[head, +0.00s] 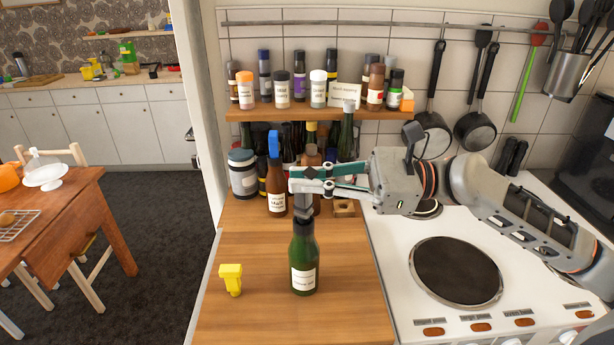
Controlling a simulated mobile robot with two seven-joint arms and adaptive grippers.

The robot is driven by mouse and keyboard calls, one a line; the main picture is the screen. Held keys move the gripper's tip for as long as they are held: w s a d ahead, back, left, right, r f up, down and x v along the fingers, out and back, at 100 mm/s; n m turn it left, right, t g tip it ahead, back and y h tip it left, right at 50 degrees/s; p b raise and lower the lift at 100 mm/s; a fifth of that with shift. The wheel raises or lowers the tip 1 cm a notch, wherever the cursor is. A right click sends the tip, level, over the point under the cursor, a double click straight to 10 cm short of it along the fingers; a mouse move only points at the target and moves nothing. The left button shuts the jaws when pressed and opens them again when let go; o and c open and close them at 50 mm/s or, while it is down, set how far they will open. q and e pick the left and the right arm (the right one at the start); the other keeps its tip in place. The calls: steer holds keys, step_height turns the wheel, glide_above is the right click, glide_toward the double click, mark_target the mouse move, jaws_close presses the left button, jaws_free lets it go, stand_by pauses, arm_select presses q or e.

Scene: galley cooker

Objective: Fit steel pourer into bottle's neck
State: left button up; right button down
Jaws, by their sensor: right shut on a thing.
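The green glass bottle (303,257) with a white label stands upright on the wooden worktop, in the middle of the head view. My right gripper (301,182) comes in from the right, directly above the bottle, and is shut on the steel pourer (303,206). The grey pourer hangs below the fingers, roughly in line with the bottle's neck. Its lower end meets the dark neck top in the picture; I cannot tell whether it is inside, touching or just above. My left gripper is not in view.
A yellow nozzle-like piece (231,279) stands on the worktop, left of the bottle. Behind are a brown bottle with a blue top (276,185), a lidded jar (243,174) and a small wooden block (344,208). A spice shelf (320,113) hangs above. The white cooker (455,275) adjoins on the right.

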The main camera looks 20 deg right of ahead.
steer(key=shift+f+b, duration=0.3)
steer(key=shift+f, duration=0.45)
steer(key=c, duration=1.5)
jaws_free()
steer(key=b+v, duration=0.5)
steer(key=v, duration=0.5)
